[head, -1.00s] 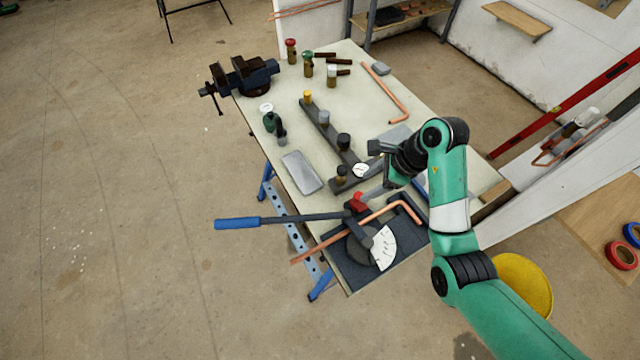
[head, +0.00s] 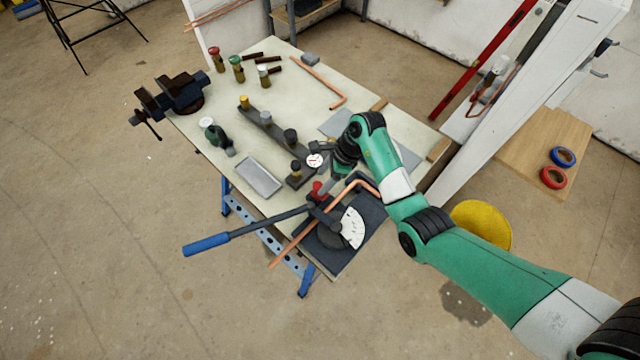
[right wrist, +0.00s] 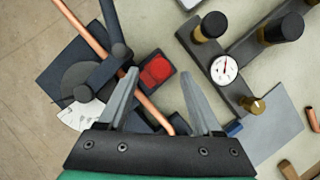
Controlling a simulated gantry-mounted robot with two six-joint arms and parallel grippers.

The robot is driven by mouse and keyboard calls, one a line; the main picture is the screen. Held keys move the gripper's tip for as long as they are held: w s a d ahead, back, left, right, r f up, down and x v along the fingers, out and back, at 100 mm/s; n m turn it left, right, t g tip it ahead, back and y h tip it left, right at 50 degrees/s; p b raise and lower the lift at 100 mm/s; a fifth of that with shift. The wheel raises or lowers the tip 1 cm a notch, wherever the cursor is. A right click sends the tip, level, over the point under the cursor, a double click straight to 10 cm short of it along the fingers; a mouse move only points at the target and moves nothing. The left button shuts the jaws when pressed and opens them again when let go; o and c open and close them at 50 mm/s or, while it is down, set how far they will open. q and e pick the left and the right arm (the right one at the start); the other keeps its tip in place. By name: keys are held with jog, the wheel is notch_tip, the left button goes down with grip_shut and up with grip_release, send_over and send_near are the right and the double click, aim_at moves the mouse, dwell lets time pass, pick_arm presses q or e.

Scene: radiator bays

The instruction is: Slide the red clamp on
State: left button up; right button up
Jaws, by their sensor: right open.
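The red clamp (head: 318,190) sits on the dark pipe bender (head: 322,212) at the table's near end. It also shows in the right wrist view as a red block (right wrist: 156,71) in a dark frame beside the copper pipe (right wrist: 152,108). The pipe (head: 312,226) runs through the bender, with its bent end to the right. My right gripper (head: 323,166) is above the table just behind the clamp. In the right wrist view its fingers (right wrist: 158,76) are spread and empty, with the clamp seen between the tips. My left gripper is not in view.
The bender's blue-handled lever (head: 207,244) reaches left past the table edge. A valve manifold with a white gauge (head: 314,161) stands close to my right gripper. A grey tray (head: 259,177) lies left of it. A vise (head: 172,97) is at the far left.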

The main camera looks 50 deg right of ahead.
jog(key=shift+x, duration=1.3)
grip_shut()
dwell(0.4)
